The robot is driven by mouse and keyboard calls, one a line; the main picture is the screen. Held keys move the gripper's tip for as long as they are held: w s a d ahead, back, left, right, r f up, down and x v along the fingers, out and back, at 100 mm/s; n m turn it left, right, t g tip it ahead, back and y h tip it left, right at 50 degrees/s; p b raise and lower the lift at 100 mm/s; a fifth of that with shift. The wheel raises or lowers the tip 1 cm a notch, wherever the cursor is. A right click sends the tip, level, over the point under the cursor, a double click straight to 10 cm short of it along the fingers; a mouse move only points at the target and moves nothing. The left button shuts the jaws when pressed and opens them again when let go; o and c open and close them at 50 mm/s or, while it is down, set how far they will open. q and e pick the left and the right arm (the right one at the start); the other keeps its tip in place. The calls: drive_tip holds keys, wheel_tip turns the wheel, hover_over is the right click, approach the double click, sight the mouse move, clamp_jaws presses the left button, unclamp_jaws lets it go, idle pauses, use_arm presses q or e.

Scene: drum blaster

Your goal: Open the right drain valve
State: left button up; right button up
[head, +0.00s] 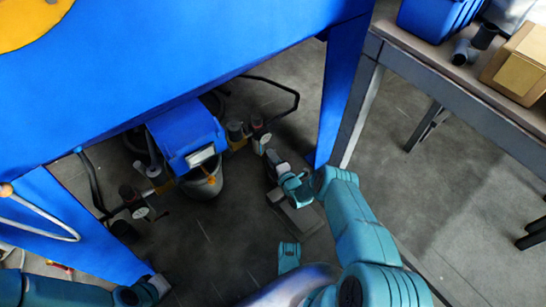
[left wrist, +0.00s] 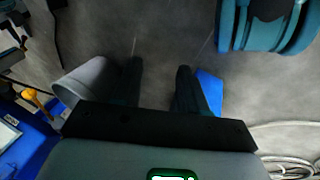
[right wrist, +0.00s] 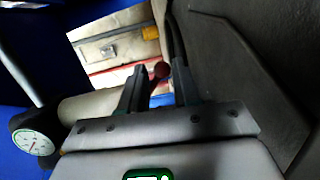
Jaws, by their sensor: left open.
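The right drain valve assembly (head: 257,132) sits under the blue machine, right of the bucket, and is small in the head view. My right gripper (head: 273,160) is just beside it, low under the machine. In the right wrist view, a red ball knob (right wrist: 160,69) shows between or just beyond the spread fingers (right wrist: 158,85); contact cannot be told. A round white gauge (right wrist: 33,143) is at lower left, near a pale cylinder (right wrist: 88,107). My left gripper (head: 158,285) is low at the lower left of the head view; the left wrist view shows its fingers (left wrist: 160,72) apart and empty.
A grey bucket (head: 203,180) stands below a blue box (head: 187,135). Another valve with a gauge (head: 140,211) is left of it. A blue machine leg (head: 340,90) stands close to my right arm. A table (head: 470,95) with boxes is at right.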

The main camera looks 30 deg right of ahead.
idle(0.3)
drive_tip(key=s+p, duration=0.2)
drive_tip(key=s, duration=0.1)
drive_tip(key=s+r+p, duration=0.1)
drive_tip(key=s+p, duration=0.1)
drive_tip(key=s, duration=0.2)
drive_tip(key=s+p, duration=0.2)
drive_tip(key=s, duration=0.2)
drive_tip(key=shift+s+a+r, duration=0.1)
drive_tip(key=shift+a+r, duration=0.15)
drive_tip(key=shift+a, duration=0.15)
drive_tip(key=shift+s+p, duration=0.3)
drive_tip(key=shift+s, duration=0.05)
use_arm(q)
drive_tip(key=s+r+g, duration=0.1)
drive_tip(key=s+r, duration=0.3)
drive_tip(key=r, duration=0.2)
drive_tip(key=shift+s+d+r+g, duration=0.25)
drive_tip(key=shift+s+d+g, duration=0.15)
drive_tip(key=shift+d, duration=0.05)
use_arm(e)
drive_tip(key=shift+o, duration=0.3)
drive_tip(key=shift+a, duration=0.1)
